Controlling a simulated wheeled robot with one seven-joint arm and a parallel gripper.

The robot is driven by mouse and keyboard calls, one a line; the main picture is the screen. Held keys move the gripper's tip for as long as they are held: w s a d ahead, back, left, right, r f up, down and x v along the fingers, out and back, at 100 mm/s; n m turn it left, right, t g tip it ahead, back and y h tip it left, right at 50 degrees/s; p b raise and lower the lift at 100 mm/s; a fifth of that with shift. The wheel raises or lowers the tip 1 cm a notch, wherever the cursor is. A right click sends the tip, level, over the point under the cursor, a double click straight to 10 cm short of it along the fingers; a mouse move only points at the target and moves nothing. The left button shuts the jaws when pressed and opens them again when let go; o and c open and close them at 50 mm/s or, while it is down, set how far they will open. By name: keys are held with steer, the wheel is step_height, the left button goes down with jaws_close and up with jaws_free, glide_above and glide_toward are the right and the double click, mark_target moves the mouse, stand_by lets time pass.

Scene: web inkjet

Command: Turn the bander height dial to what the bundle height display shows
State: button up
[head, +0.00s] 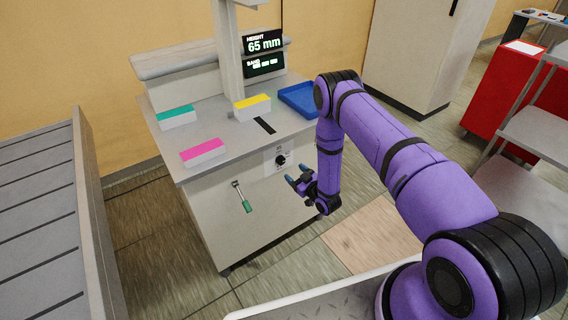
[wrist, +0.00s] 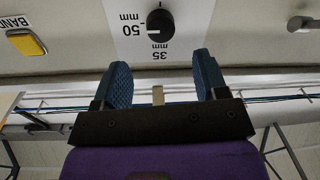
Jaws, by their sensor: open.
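The bundle height display (head: 264,43) reads "HEIGHT 65 mm" in the head view. The bander height dial (head: 281,160) is a black knob on a pale plate on the cabinet's front. In the wrist view the dial (wrist: 160,24) is near the top, with upside-down "50 mm" to its left and "35 mm" below it. My gripper (head: 296,178) is open and empty, just in front of and below the dial. In the wrist view its blue fingertips (wrist: 161,70) are spread wide, apart from the dial.
A green-handled lever (head: 243,198) is on the cabinet front, left of the dial. A yellow button (wrist: 27,43) labelled "BAND" shows in the wrist view. Teal (head: 176,117), yellow (head: 252,107) and magenta (head: 204,151) stacks and a blue tray (head: 299,99) sit on top.

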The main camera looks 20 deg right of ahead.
mark_target(283, 162)
steer(key=x, duration=0.8)
steer(key=c, duration=0.9)
steer(key=shift+c, duration=0.2)
